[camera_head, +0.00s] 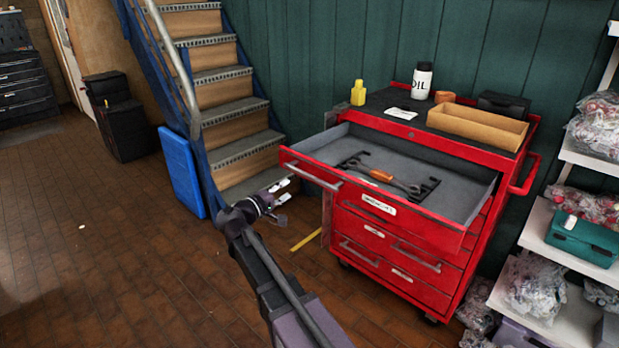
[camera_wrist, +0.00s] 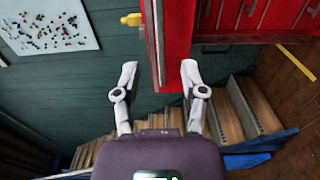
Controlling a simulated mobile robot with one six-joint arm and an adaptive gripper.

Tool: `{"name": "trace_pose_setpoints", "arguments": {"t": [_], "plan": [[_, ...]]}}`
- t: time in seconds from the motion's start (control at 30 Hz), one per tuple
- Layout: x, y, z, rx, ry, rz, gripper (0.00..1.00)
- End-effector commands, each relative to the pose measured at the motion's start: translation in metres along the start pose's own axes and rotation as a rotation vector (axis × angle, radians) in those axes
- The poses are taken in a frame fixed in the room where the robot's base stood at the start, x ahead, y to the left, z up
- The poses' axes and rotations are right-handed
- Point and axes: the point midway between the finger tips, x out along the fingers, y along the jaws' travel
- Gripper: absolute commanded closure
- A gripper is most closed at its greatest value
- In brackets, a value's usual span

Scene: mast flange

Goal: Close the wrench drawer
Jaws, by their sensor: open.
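The red wrench drawer (camera_head: 352,203) is pulled far out from the top of the red tool cabinet (camera_head: 475,265). Wrenches, one with an orange middle (camera_head: 381,175), lie on its grey floor. A silver handle (camera_head: 312,177) runs along its front. My gripper (camera_head: 284,191) is open and empty, near the drawer's left front corner and slightly lower in the head view. In the wrist view, the fingertips (camera_wrist: 160,74) stand apart, with a red panel edge (camera_wrist: 158,40) showing between them. Whether they touch it cannot be told.
A yellow bottle (camera_head: 358,95), an oil bottle (camera_head: 422,82) and a tan box (camera_head: 475,126) stand on the cabinet top. Stairs (camera_head: 222,103) and a blue panel (camera_head: 181,172) are behind my gripper. Shelves (camera_head: 575,245) stand right.

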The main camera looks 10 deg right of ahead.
Motion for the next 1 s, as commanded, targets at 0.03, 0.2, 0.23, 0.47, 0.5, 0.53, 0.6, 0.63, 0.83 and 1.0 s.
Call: {"name": "trace_pose_setpoints", "arguments": {"t": [0.03,0.2,0.23,0.47,0.5,0.53,0.6,0.63,0.83,1.0], "plan": [[0.008,0.0,-0.001,0.0,-0.001,0.0,0.46],[0.032,0.0,-0.001,0.0,-0.002,0.0,0.46],[0.036,0.0,-0.001,0.0,-0.002,0.0,0.46],[0.07,0.0,-0.001,0.0,-0.002,0.0,0.46],[0.075,0.0,-0.001,0.0,-0.002,0.0,0.46],[0.079,0.0,-0.001,0.0,-0.002,0.0,0.46],[0.087,0.0,-0.001,0.0,-0.002,0.0,0.46],[0.09,0.0,0.0,0.0,-0.002,0.0,0.46],[0.104,0.0,0.0,0.0,-0.001,0.0,0.46],[0.107,0.0,0.0,0.0,-0.001,0.0,0.46]]}}
